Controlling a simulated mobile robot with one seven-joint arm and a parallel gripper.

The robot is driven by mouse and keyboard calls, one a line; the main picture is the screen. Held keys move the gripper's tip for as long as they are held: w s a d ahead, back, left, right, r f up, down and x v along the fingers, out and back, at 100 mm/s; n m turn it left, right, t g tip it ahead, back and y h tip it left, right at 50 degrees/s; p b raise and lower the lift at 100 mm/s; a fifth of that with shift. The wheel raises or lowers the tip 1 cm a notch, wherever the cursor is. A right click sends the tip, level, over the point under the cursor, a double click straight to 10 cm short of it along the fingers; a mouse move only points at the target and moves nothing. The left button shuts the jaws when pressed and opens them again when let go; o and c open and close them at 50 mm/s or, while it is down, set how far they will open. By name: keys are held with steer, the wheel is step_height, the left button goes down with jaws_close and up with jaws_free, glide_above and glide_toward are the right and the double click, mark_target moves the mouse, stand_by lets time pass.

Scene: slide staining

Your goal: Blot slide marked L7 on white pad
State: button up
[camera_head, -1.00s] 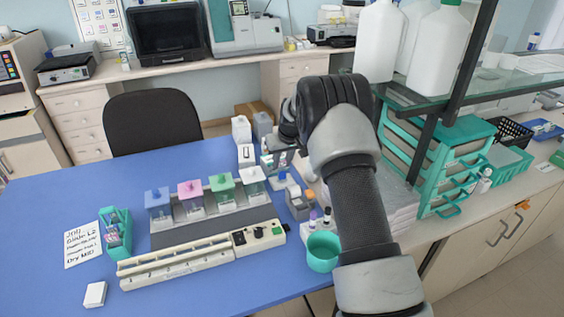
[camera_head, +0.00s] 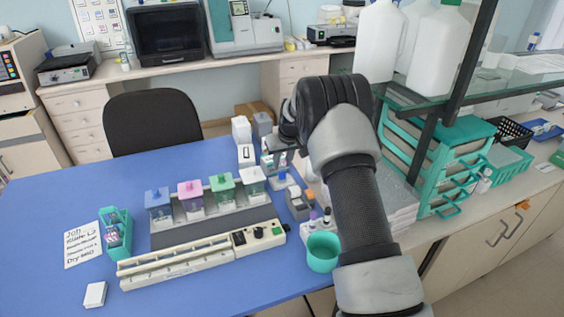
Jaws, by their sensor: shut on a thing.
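My arm reaches over the right end of the blue table, and my gripper (camera_head: 277,157) points down near its back right edge. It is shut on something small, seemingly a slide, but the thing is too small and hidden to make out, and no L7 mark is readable. A small white pad-like block (camera_head: 95,294) lies at the table's front left, far from my gripper. A teal slide rack (camera_head: 118,236) with slides in it stands at the left. Labels on those slides are not readable.
A teal cup (camera_head: 323,253) and small bottles stand at the right.

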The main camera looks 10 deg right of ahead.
steer(key=shift+s+f, duration=0.15)
steer(key=shift+r+p, duration=1.15)
steer(key=shift+r, duration=2)
